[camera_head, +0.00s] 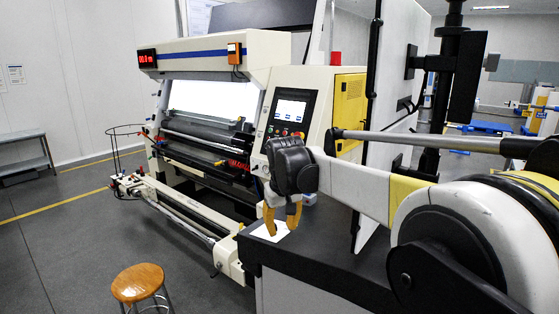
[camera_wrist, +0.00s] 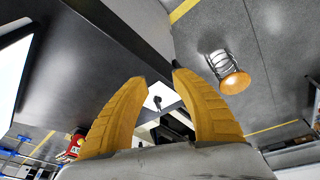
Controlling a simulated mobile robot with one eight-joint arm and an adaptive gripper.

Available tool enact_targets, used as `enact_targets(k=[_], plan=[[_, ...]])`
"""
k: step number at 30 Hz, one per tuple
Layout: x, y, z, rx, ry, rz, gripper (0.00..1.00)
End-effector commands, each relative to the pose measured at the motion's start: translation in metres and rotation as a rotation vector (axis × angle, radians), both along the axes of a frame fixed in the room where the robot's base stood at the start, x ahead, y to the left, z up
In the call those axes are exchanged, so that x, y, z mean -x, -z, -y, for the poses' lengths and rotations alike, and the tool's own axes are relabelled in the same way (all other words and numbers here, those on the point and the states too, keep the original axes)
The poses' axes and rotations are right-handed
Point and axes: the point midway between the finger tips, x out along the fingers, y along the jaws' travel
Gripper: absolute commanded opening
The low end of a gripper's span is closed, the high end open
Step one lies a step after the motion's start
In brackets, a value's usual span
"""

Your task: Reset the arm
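A white sheet (camera_head: 268,234) lies on the counter behind the fingertips in the head view. I cannot tell whether the fingertips touch it.
A large inspection machine (camera_head: 215,48) with a bright backlit panel stands left of the counter. A control screen (camera_head: 290,108) is behind my gripper. A round wooden stool (camera_head: 138,282) stands on the floor at lower left, also in the wrist view (camera_wrist: 235,82). Open floor surrounds it.

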Motion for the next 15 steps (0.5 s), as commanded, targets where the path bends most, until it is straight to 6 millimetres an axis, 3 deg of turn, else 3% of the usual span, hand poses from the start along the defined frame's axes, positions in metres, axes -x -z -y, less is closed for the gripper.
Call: enact_targets(k=[8,11,15], plan=[[0.049,-0.006,0.044,-0.026,0.059,0.047,0.32],[0.077,-0.005,0.066,-0.038,0.089,0.074,0.32],[0.135,0.008,0.103,-0.062,0.147,0.125,0.32]])
